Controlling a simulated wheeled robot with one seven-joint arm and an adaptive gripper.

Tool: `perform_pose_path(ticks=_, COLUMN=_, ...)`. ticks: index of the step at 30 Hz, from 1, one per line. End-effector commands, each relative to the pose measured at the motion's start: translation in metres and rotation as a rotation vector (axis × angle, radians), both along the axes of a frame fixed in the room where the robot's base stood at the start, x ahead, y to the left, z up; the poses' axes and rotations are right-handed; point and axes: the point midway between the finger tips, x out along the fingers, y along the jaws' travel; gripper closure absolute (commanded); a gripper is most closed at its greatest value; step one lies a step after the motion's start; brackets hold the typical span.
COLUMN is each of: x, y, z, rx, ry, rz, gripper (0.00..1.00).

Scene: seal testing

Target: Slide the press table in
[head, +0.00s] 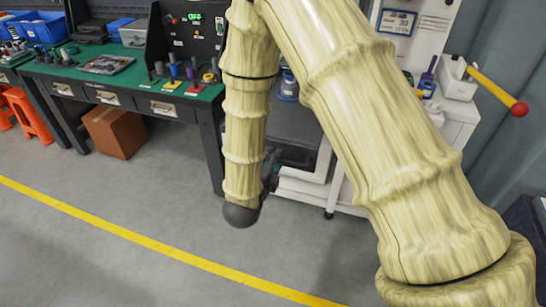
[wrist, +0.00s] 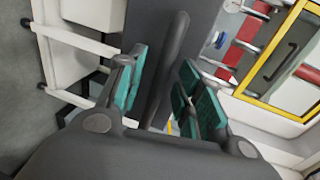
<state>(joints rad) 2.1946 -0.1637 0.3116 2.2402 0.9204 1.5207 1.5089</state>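The press table (head: 298,124) shows in the head view as a dark slab on a white frame, partly hidden behind my arm. In the wrist view, a flat grey panel (wrist: 148,22) that looks like it fills the top middle. A dark rounded bar (wrist: 172,62), apparently its handle, runs between the fingers of my gripper (wrist: 164,88). The teal pads stand on both sides of the bar, with a visible gap, so my gripper looks open around it. In the head view my gripper (head: 270,168) is mostly hidden by my arm.
A green-topped workbench (head: 140,88) with tools stands left of the press. A cardboard box (head: 115,130) sits beneath it. A yellow lever with a red knob (head: 519,109) sticks out at the right. The floor in front, with a yellow line (head: 130,236), is clear.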

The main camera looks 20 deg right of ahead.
Motion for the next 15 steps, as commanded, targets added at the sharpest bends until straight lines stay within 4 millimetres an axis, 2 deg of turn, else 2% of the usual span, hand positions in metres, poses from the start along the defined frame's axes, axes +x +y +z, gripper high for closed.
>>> perform_pose_path(ticks=4, x=0.0068, y=-0.0047, z=-0.0017, rx=-0.001, ry=0.000, rz=0.001, gripper=0.65)
perform_pose_path(ticks=14, x=0.0085, y=-0.0058, z=-0.0024, rx=0.000, ry=0.001, rz=0.001, gripper=0.65)
perform_pose_path(ticks=15, x=0.0085, y=-0.0056, z=-0.0025, rx=0.000, ry=0.001, rz=0.001, gripper=0.72)
